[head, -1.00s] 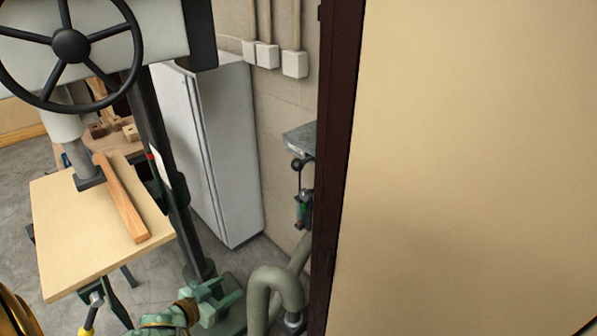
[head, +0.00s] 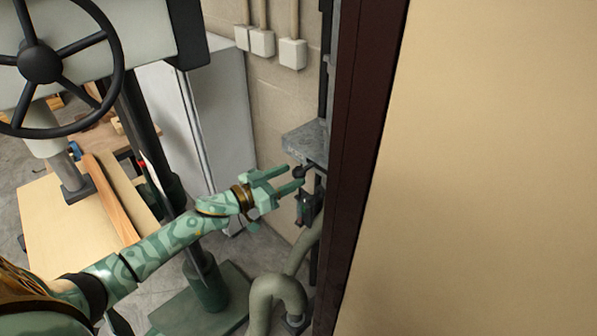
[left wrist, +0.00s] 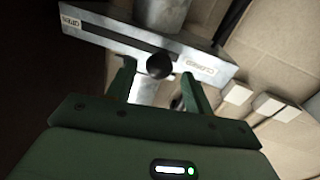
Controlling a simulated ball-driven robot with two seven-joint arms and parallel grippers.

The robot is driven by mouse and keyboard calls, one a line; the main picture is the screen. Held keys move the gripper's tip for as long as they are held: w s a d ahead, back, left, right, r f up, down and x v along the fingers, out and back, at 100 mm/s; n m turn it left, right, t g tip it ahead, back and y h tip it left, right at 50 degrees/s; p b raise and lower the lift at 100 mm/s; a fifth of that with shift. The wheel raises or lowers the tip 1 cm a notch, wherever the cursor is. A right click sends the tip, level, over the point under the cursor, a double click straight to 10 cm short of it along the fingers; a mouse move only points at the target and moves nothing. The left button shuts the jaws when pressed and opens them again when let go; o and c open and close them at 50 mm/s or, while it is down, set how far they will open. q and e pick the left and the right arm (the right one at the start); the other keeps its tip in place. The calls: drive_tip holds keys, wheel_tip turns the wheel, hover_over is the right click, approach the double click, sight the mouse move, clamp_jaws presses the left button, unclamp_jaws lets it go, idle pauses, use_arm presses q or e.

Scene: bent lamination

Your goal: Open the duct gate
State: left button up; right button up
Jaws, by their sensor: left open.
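The duct gate (head: 305,139) is a grey metal box on a duct by the wall, beside the dark cabinet edge. Its round black knob (head: 298,171) hangs at its lower front. In the left wrist view the gate (left wrist: 110,35) has a slot and two upside-down labels, OPEN at left and one that seems to read CLOSED at right. The knob (left wrist: 159,65) is nearer the right label. My left gripper (head: 295,179) is open at the knob; in the wrist view its fingers (left wrist: 156,80) stand either side of it. Contact cannot be told. My right gripper is not in view.
A large tan panel with a dark edge (head: 367,170) fills the right, close to the gate. A drill press with a handwheel (head: 40,62) stands at left, its column near my left arm. A flexible hose (head: 280,290) hangs below the gate.

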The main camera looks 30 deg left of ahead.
sight(293, 175)
use_arm(q)
drive_tip(key=x, duration=0.3)
drive_tip(key=shift+w+d, duration=0.1)
drive_tip(key=shift+d, duration=0.05)
drive_tip(key=shift+w, duration=0.15)
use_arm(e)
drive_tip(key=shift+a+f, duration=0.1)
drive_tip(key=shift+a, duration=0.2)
use_arm(q)
drive_tip(key=shift+c, duration=0.3)
